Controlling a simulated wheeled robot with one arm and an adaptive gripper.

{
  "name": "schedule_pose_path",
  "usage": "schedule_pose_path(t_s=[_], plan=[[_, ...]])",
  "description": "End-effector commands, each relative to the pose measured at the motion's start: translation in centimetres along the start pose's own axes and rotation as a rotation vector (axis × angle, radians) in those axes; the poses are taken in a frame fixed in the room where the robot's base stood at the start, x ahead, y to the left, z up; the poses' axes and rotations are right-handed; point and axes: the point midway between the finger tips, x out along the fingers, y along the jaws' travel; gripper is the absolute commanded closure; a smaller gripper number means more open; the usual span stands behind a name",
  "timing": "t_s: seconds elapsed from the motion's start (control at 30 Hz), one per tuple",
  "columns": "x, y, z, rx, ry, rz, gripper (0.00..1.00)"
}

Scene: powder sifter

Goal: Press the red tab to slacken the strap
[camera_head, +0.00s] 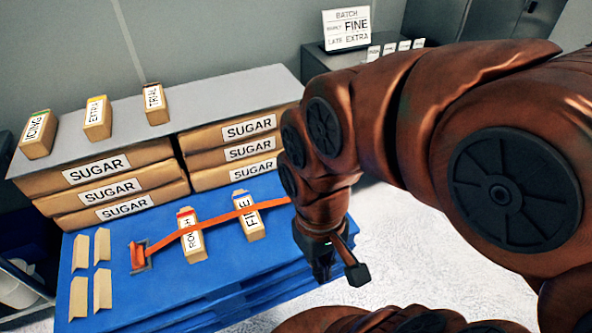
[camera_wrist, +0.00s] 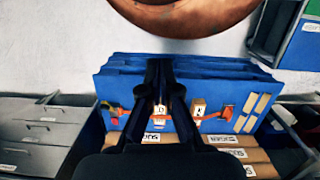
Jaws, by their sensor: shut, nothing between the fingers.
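An orange-red strap (camera_head: 215,221) runs across a blue pallet (camera_head: 95,323) and over two cartons, ROUGH (camera_head: 192,247) and FINE (camera_head: 249,222). At its left end in the head view is an orange-red buckle (camera_head: 138,254) on a dark plate; a separate red tab is too small to make out. The buckle also shows at the right in the wrist view (camera_wrist: 227,113). The strap's other end (camera_wrist: 118,112) is in the wrist view; my arm hides it in the head view. My gripper (camera_head: 340,272) is shut and empty, by the pallet's right edge, apart from the buckle.
Sugar sacks (camera_head: 115,188) are stacked behind the strap, with a grey board (camera_head: 205,98) holding three cartons on top. Cardboard corner pieces (camera_head: 102,246) lie left of the buckle. A batch sign (camera_head: 347,30) stands at the back. White floor (camera_head: 420,255) is clear at right.

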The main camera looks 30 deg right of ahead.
Motion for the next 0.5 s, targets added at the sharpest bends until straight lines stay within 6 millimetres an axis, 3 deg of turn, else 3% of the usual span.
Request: schedule_pose_path(t_s=[0.17, 0.27, 0.5], plan=[[0.1, 0.0, -0.5, -0.001, 0.001, -0.002, 1.00], [0.1, 0.0, -1.9, -0.004, 0.008, -0.007, 1.00], [-0.3, -0.1, -9.4, -0.019, 0.047, -0.035, 1.00]])
